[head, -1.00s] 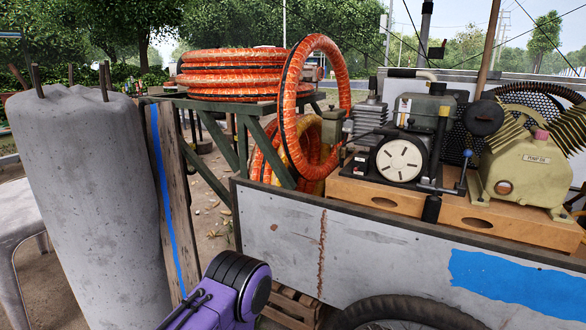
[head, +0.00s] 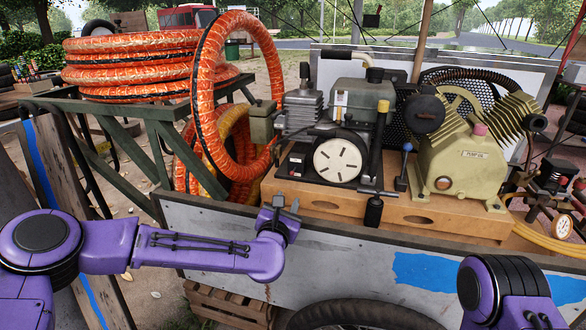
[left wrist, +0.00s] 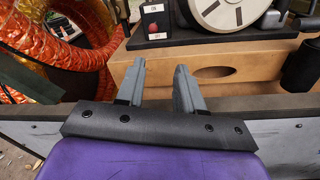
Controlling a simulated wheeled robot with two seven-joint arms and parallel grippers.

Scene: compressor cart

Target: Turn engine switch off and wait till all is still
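The engine (head: 345,125) is a grey block with a round white slotted disc, mounted on a wooden base on the cart. A small dark switch box (left wrist: 153,20) with a white "ON" label above and a red part below is at the top of the left wrist view. It is also near the disc's left in the head view (head: 297,162), too small there to read its position. My left gripper (head: 285,203) is just in front of the wooden base, below the switch. Its two grey fingers (left wrist: 160,66) are apart and empty. My right gripper is out of view; only its arm shows.
A yellow-green pump (head: 465,155) stands right of the engine. Orange hoses (head: 130,65) lie coiled on a green rack at left, and one loop (head: 207,110) hangs beside the engine. The cart's metal side (head: 340,265) runs under my left gripper. A pressure gauge (head: 562,226) is at far right.

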